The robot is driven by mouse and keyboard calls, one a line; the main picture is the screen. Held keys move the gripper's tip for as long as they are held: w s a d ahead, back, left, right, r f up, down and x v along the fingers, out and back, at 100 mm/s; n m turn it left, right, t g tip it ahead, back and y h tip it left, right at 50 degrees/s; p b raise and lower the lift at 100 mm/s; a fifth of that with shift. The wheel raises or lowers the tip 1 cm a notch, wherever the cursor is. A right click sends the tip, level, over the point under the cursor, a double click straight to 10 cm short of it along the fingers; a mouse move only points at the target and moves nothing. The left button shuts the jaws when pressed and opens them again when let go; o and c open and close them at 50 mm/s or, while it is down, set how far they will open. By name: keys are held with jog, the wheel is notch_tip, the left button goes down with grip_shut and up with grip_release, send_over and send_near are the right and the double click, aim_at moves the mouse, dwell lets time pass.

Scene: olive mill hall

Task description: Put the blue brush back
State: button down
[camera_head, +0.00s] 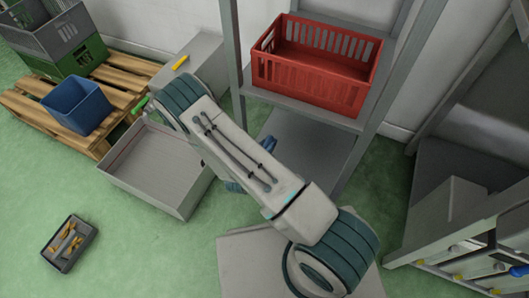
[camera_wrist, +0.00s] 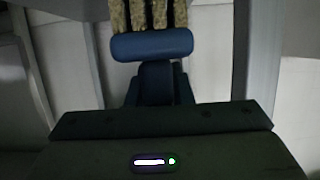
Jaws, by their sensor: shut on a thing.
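The blue brush shows in the wrist view, with its blue block (camera_wrist: 152,45) and pale tan bristles (camera_wrist: 148,14) pointing away from me. My gripper (camera_wrist: 157,92) is shut on the brush's dark blue handle. In the head view my own arm hides the gripper and most of the brush. A small blue patch (camera_head: 268,143) shows past the arm's edge, in front of the shelf unit; it looks like part of the brush.
A red crate (camera_head: 312,88) stands on the grey shelf unit. An open grey bin (camera_head: 150,185) lies left of my arm. A blue bin (camera_head: 65,92) sits on a wooden pallet (camera_head: 118,75). A dark tool tray (camera_head: 57,262) lies on the green floor. A grey rack (camera_head: 465,262) stands at right.

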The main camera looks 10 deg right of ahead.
jog(key=w+d+f+b, duration=0.1)
jog(key=w+f, duration=0.1)
jog(key=w+d+f+b, duration=0.1)
jog(key=w+f+b, duration=0.1)
jog(key=f, duration=0.1)
jog(key=w+d+f+b, duration=0.1)
jog(key=w+f+b, duration=0.1)
jog(key=w, duration=0.1)
jog(key=shift+d+f, duration=0.3)
jog(key=shift+d, duration=0.05)
jog(key=shift+f, duration=0.4)
jog(key=shift+f, duration=0.1)
jog(key=c, duration=1.3)
grip_release()
jog(key=shift+f, duration=0.1)
jog(key=p+v, duration=0.2)
jog(key=v, duration=0.2)
jog(key=p+v, duration=0.1)
jog(key=v, duration=0.4)
jog(key=p+v, duration=0.2)
jog(key=v, duration=0.2)
jog(key=shift+s+a+f+p, duration=0.2)
jog(key=shift+s+a+p, duration=0.15)
jog(key=shift+s, duration=0.05)
